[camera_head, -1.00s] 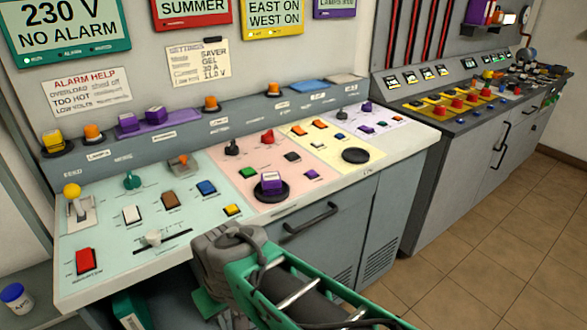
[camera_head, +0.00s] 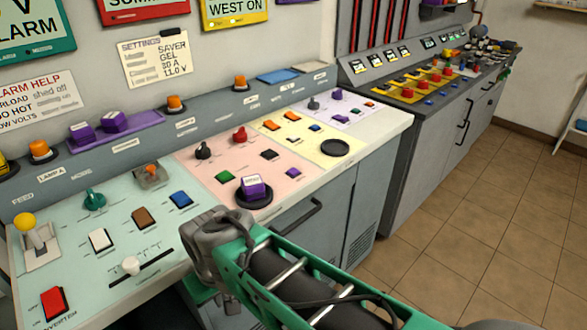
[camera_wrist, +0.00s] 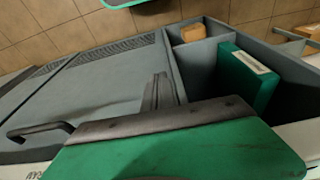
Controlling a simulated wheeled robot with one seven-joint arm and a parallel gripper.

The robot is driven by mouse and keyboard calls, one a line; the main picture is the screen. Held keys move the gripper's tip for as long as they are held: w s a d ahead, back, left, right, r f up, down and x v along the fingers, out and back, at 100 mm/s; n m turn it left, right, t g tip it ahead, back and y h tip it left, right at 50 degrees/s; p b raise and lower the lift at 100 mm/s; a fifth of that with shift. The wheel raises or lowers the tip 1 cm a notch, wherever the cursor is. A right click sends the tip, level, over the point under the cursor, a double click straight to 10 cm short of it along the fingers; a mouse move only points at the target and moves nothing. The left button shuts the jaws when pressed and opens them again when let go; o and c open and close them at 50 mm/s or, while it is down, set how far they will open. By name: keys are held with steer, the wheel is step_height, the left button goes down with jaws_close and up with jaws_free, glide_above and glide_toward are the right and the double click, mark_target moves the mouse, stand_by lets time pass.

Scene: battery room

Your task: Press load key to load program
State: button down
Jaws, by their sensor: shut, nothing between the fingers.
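The control desk (camera_head: 215,190) carries tinted panels with many keys and switches. I cannot read which key is the load key; most labels are too small. A purple key with a white cap (camera_head: 252,186) sits on a black round base in the pink panel. The mint panel holds a white key (camera_head: 100,240), a brown key (camera_head: 145,217), a blue key (camera_head: 181,199) and a red switch (camera_head: 53,303). My arm reaches in front of the desk's front edge. My gripper (camera_wrist: 160,92) shows in the wrist view, fingers shut and empty, over the cabinet front, touching no key.
A black round disc (camera_head: 335,147) lies in the yellow panel. Orange and purple keys line the back ledge (camera_head: 150,130). A bar handle (camera_head: 295,222) sticks out from the cabinet. A green binder (camera_wrist: 245,75) stands in an open shelf. The tiled floor (camera_head: 460,220) at right is clear.

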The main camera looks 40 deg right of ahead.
step_height(320, 180, up, 14)
steer(key=w+n+p, duration=0.1)
steer(key=p, duration=1.2)
steer(key=w+d+r+n, duration=0.1)
steer(key=w+d, duration=0.1)
steer(key=w+d+r+n+y+p, duration=0.1)
steer(key=w+d, duration=0.1)
steer(key=w+d+r+n+t, duration=0.1)
steer(key=w+d, duration=0.2)
steer(key=shift+p, duration=0.4)
steer(key=w+d+r+n, duration=0.1)
steer(key=d, duration=0.2)
steer(key=w+d+r+n+t+p, duration=0.1)
steer(key=d, duration=0.1)
steer(key=w+d+r+n+t+y+p, duration=0.1)
steer(key=d, duration=0.2)
steer(key=shift+w+d, duration=0.35)
steer(key=shift+w, duration=0.05)
steer(key=d+r+n+t+p, duration=0.2)
steer(key=d+r+n, duration=0.1)
steer(key=d, duration=0.7)
steer(key=r+n+t, duration=0.1)
steer(key=n+t, duration=0.1)
glide_above(297, 172)
step_height(297, 172, down, 8)
steer(key=b, duration=0.4)
steer(key=shift+f, duration=0.25)
steer(key=shift+f+b, duration=0.15)
steer(key=shift+b, duration=0.15)
